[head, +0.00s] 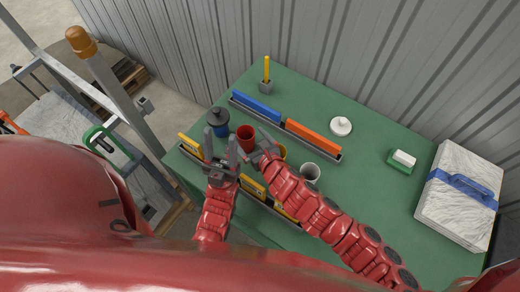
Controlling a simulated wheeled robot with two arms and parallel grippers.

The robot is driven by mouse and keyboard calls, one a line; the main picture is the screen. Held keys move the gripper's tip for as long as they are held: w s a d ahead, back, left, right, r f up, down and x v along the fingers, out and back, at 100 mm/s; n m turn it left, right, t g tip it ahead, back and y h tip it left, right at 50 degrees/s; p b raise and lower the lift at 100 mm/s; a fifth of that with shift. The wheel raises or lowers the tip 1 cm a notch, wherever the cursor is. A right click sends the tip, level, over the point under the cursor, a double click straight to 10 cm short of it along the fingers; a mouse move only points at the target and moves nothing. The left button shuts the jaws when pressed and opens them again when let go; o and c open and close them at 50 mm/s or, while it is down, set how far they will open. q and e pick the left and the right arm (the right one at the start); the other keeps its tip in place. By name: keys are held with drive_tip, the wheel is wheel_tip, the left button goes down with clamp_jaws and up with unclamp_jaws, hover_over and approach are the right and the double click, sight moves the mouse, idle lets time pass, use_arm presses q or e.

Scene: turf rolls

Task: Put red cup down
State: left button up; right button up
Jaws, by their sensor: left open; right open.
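The red cup (245,133) stands near the left end of the green table, its open top showing and its lower part partly hidden. My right gripper (260,148) is open beside the cup, just below and right of it. I cannot tell whether it touches the cup. My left gripper (221,147) is open with its two fingers apart, left of and below the red cup. A blue cup-like thing with a dark grey disc-shaped top (217,117) stands just beyond the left fingers.
A yellow cup (280,152) is partly hidden by my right arm; a grey-white cup (310,172) stands beside it. A rack with blue and orange blocks (314,139) lies behind. Yellow blocks (252,186) line the front. The green table (380,125) has free room right of centre.

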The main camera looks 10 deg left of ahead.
drive_tip(key=v, duration=1.1)
drive_tip(key=shift+f, duration=0.1)
